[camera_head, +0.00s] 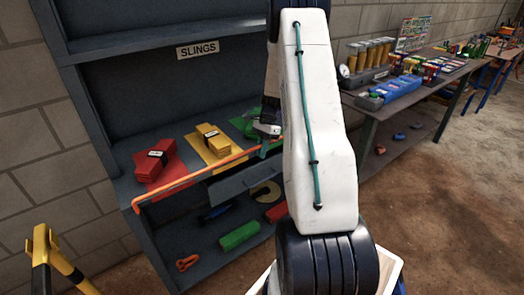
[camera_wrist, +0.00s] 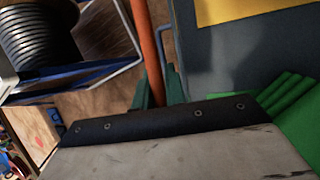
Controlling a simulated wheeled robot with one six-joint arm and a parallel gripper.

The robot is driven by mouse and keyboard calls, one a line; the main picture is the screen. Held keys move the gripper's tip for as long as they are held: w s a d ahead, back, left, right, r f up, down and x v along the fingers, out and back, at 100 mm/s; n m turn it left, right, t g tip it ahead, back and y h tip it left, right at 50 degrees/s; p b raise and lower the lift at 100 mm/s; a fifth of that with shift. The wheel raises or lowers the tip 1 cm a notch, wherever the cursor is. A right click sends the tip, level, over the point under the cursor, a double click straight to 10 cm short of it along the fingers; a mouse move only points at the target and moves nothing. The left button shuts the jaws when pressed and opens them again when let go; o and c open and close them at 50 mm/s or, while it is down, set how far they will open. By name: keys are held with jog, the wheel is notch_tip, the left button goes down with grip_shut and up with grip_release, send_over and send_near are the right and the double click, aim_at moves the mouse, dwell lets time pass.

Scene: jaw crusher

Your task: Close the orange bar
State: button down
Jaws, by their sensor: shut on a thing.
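The orange bar (camera_head: 195,176) runs across the front of the grey shelf unit in the head view, from a bent free end at the left to my gripper at the right. In the wrist view the orange bar (camera_wrist: 147,45) runs down between the two teal fingers. My gripper (camera_wrist: 158,92) is shut on it near its right end. In the head view my gripper (camera_head: 268,146) is partly hidden behind my white arm. The bar's right end and any hinge or catch are hidden.
The shelf unit (camera_head: 100,150) carries red (camera_head: 160,168), yellow (camera_head: 212,143) and green (camera_head: 245,122) slings.

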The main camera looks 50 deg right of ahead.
jog(key=c, duration=1.5)
grip_release()
jog(key=shift+a, duration=0.1)
jog(key=shift+o, duration=0.2)
